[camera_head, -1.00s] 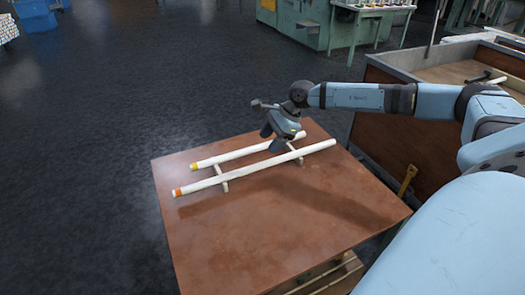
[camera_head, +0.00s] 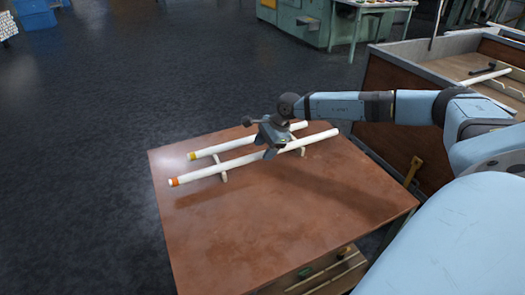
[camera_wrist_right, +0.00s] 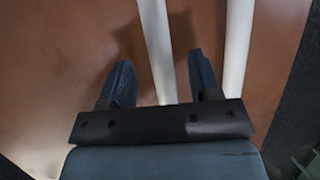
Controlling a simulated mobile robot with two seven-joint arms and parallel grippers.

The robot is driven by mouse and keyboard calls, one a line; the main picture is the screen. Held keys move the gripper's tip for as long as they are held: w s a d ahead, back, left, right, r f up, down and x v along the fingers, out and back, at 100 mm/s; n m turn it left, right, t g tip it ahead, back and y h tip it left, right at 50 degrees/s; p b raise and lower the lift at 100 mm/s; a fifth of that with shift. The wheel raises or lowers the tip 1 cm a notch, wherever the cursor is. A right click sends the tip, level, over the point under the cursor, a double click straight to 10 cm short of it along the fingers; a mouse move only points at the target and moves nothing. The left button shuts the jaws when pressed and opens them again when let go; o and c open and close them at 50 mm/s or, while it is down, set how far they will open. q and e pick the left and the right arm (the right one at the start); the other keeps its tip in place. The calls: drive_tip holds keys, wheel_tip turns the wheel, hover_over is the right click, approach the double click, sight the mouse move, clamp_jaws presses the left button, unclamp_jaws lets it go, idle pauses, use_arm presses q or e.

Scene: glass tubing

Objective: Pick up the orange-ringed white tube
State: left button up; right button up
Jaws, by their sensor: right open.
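The orange-ringed white tube (camera_head: 205,174) lies nearer me on the table, with its orange ring at the left end. A yellow-ringed white tube (camera_head: 225,147) lies roughly parallel behind it. My right gripper (camera_head: 271,153) is at the right half of the orange-ringed tube and hides a short stretch of it. In the right wrist view the jaws (camera_wrist_right: 160,85) are open, with the orange-ringed tube (camera_wrist_right: 157,45) between the fingers and gaps on both sides. The yellow-ringed tube (camera_wrist_right: 237,50) is outside the right finger. I cannot tell the fingertips' exact height. My left gripper is not in view.
Both tubes rest on short pale cross supports (camera_head: 223,175) on the brown table (camera_head: 260,220). The table's front part is clear. A walled bin (camera_head: 400,75) stands at the right behind my arm. Green machinery (camera_head: 310,25) stands at the back.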

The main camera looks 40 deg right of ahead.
drive_tip(key=shift+x, duration=1.2)
drive_tip(key=c, duration=1)
drive_tip(key=shift+c, duration=0.2)
